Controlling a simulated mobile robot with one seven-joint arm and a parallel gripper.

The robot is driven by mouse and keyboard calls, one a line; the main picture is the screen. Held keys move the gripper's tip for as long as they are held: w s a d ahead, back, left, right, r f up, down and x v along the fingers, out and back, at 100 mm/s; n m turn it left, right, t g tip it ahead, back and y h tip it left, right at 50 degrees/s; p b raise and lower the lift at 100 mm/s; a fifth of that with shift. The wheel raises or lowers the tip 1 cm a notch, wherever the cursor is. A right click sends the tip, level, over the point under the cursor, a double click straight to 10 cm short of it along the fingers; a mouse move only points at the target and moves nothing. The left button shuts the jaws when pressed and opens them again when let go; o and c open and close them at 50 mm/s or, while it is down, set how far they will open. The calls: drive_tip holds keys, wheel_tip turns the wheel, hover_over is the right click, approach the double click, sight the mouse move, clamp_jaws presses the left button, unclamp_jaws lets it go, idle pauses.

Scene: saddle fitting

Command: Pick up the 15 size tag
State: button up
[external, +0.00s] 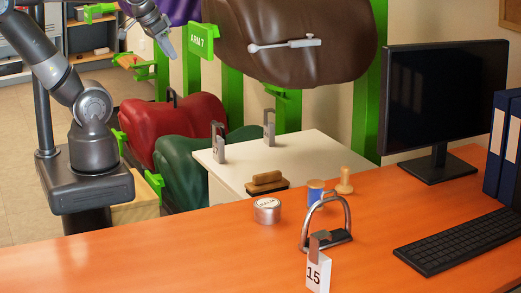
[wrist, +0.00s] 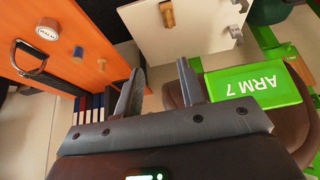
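The white 15 size tag (external: 315,274) stands on the orange desk (external: 170,262) at its front edge in the external view. A brown clip or strap is at its top, close in front of the metal stirrup (external: 306,219). I cannot make out the tag in the wrist view. My gripper (external: 168,50) is high at the upper left in the external view, far from the tag. In the wrist view my gripper (wrist: 160,80) shows two spread fingers with nothing between them.
A balm tin (external: 267,211), a blue spool (external: 315,192), a wooden stamp (external: 344,181), a brush (external: 268,182), a monitor (external: 445,100) and a keyboard (external: 460,246) are around. Two other tags stand on the white cabinet (external: 300,150). A green ARM 7 sign (wrist: 250,92) is near my gripper.

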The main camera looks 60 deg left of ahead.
drive_tip(key=shift+o, duration=0.3)
drive_tip(key=o, duration=0.4)
drive_tip(key=shift+o, duration=0.2)
drive_tip(key=shift+w, duration=0.1)
